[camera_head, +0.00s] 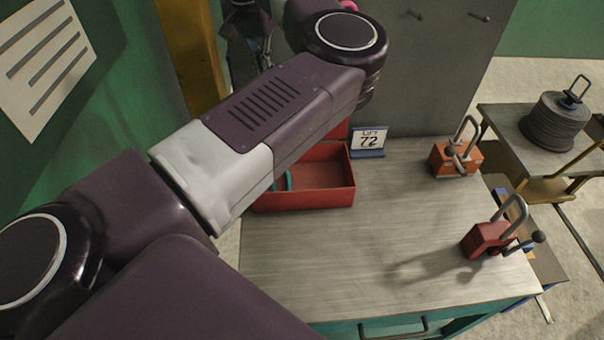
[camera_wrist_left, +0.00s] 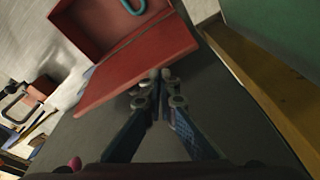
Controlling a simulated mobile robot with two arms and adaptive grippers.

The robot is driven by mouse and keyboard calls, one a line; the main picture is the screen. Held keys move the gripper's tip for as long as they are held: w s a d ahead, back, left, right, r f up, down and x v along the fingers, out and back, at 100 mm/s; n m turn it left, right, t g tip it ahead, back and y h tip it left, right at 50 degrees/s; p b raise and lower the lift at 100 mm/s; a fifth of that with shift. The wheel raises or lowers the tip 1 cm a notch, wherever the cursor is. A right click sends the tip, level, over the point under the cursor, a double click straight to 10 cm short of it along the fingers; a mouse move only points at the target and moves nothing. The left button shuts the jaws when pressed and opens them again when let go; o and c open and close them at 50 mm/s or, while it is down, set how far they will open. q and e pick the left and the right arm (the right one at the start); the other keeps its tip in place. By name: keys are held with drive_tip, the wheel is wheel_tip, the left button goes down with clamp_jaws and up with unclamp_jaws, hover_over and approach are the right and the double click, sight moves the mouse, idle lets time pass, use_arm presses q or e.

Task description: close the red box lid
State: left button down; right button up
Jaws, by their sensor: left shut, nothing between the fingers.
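The red box (camera_head: 305,199) stands open on the workbench, partly covered by my left arm in the head view. Its lid (camera_head: 339,131) is raised at the back, with only a small part visible there. In the left wrist view the lid (camera_wrist_left: 132,72) leans out from the box (camera_wrist_left: 72,22). A teal curved item (camera_wrist_left: 134,5) lies inside the box. My left gripper (camera_wrist_left: 160,76) is shut and empty, its fingertips at the lid's outer edge; I cannot tell whether they touch it. My right gripper is not in view.
A "LIFT 72" sign (camera_head: 368,142) stands close to the box's back right corner. Two red blocks with metal shackles stand at the bench's right, one far (camera_head: 455,160) and one near (camera_head: 486,238). The bench middle (camera_head: 385,215) is clear. A yellow post (camera_head: 190,50) stands behind.

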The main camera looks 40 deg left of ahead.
use_arm(q)
drive_tip(key=shift+s+f+b, duration=0.1)
drive_tip(key=shift+f+b, duration=0.45)
drive_tip(key=shift+f, duration=0.05)
idle(0.3)
drive_tip(key=s+d+f+b, duration=0.1)
drive_tip(key=s+d+b, duration=0.3)
drive_tip(key=s, duration=0.1)
drive_tip(key=shift+s+d+b, duration=0.3)
drive_tip(key=shift+d+b, duration=0.05)
drive_tip(key=shift+d, duration=0.05)
idle(1.6)
drive_tip(key=shift+r, duration=0.1)
idle(0.3)
drive_tip(key=shift+r+p, duration=1.75)
drive_tip(key=shift+r, duration=1.1)
drive_tip(key=shift+r, duration=0.1)
